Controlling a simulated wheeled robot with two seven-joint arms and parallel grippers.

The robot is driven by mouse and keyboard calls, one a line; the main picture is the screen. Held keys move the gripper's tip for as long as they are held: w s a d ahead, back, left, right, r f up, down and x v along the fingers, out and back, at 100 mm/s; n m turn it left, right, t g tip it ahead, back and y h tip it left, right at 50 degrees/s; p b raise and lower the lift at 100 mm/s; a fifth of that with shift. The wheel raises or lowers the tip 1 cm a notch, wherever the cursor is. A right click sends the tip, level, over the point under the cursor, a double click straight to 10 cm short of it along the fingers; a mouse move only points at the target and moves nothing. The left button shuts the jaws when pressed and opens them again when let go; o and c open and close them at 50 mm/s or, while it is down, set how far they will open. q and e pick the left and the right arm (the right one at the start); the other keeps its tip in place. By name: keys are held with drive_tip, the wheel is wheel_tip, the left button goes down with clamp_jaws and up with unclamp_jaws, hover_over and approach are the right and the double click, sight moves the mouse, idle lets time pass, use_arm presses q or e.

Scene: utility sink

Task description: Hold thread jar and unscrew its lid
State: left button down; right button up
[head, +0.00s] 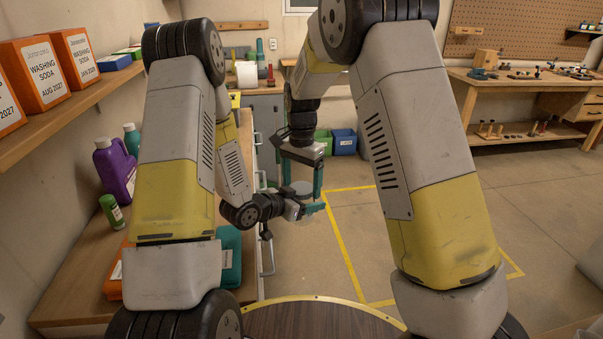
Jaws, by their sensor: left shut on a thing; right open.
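A small jar with a round grey lid (301,187) is held up in front of me, off the counter's right side. Its body is mostly hidden by my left gripper. My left gripper (312,207) comes in sideways from the left, low down, and is shut on the jar. My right gripper (301,178) points down from above. It is open, with one teal finger on each side of the lid. I cannot tell whether those fingers touch it.
A wooden counter on the left holds a purple jug (115,168), a green bottle (112,211) and a teal container (229,256). A shelf above has washing soda boxes (42,72). Blue bins (344,141) and a workbench (530,80) stand behind. The floor at right is clear.

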drive_tip(key=shift+f, duration=0.25)
drive_tip(key=c, duration=1.5)
drive_tip(key=n, duration=0.3)
drive_tip(key=o, duration=1.5)
